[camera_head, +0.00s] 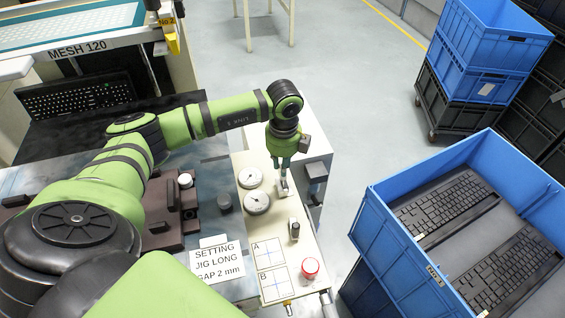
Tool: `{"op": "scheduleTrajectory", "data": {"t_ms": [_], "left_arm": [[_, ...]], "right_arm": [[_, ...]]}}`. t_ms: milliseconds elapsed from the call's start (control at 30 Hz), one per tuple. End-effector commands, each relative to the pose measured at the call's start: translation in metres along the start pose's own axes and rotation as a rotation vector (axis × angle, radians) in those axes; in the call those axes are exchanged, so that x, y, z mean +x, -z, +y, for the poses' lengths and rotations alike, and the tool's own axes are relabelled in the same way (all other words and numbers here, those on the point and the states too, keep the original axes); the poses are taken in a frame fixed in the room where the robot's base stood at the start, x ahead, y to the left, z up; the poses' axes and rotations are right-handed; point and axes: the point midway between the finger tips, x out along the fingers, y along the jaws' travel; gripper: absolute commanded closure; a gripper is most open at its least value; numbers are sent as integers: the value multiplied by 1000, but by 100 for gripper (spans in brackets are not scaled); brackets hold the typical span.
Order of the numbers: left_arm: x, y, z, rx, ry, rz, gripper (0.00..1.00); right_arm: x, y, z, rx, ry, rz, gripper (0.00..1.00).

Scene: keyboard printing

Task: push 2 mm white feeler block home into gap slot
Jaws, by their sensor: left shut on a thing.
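My left gripper (283,170) points down over the right part of the cream bench top, beside two round dials. It is shut on a small pale piece (284,187), which looks like the white feeler block; the fingers hide part of it. The dark brown setting jig (170,212) lies to the left, partly behind my arm, with a white round knob (185,180) on it. A card (216,262) reads "SETTING JIG LONG GAP 2 mm". I cannot make out the gap slot. My right gripper is out of view.
The dials (257,202), a small dark-and-silver cylinder (294,229), a red-rimmed pot (310,267) and an A/B card (270,254) stand on the cream top. A blue crate (395,262) with keyboards is at the right. Open floor lies beyond the bench.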

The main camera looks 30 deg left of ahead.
Motion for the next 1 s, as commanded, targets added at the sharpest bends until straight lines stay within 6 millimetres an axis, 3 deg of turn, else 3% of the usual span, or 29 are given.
{"op": "scheduleTrajectory", "data": {"t_ms": [367,1000], "left_arm": [[2,0,0,1,0,0,100],[24,1,0,2,1,0,100]], "right_arm": [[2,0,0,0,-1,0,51],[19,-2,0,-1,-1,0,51]]}}
